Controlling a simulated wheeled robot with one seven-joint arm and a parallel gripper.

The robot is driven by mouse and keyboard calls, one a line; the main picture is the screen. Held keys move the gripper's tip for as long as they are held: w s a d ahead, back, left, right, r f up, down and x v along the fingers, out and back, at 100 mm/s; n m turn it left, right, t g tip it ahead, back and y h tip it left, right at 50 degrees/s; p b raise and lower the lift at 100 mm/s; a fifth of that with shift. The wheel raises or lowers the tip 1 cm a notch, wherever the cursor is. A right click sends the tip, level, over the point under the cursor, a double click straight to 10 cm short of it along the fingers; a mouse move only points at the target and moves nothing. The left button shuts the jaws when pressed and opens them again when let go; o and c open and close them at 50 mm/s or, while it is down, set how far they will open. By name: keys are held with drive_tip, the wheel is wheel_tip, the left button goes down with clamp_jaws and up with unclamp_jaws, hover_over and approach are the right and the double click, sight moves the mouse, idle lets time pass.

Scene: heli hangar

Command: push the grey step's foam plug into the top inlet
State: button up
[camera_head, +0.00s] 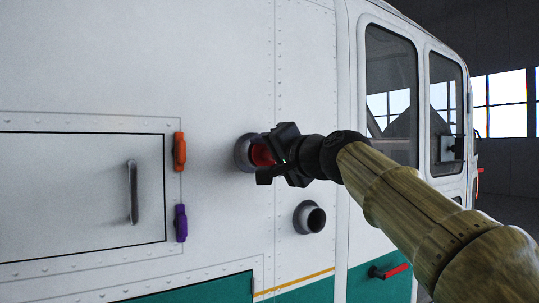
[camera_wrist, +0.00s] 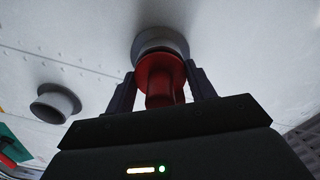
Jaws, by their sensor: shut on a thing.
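A red foam plug (camera_head: 262,155) is between the fingers of my gripper (camera_head: 272,158), which is shut on it. The plug is at the mouth of the top inlet (camera_head: 242,153), a grey round ring on the white helicopter side. In the wrist view the red plug (camera_wrist: 160,80) lies between the two dark fingers, its wide end against or just inside the inlet ring (camera_wrist: 160,42). How deep it sits cannot be told. The lower inlet (camera_head: 309,217) is an open grey ring, empty at its mouth. The grey step is not seen.
A hatch panel (camera_head: 75,190) with a handle (camera_head: 132,192) is at left. An orange latch (camera_head: 179,151) and a purple latch (camera_head: 181,223) sit on its right edge. A red handle (camera_head: 390,270) is on the green lower part. Windowed doors (camera_head: 391,90) are at right.

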drive_tip(key=shift+w, duration=0.1)
drive_tip(key=o, duration=1.1)
drive_tip(key=shift+c, duration=0.2)
drive_tip(key=shift+s+d+f+b, duration=0.2)
drive_tip(key=shift+s+d+b, duration=0.3)
drive_tip(key=shift+b, duration=0.2)
drive_tip(key=b+v, duration=0.9)
drive_tip(key=v, duration=0.7)
drive_tip(key=shift+r, duration=0.25)
drive_tip(key=shift+s+a, duration=0.1)
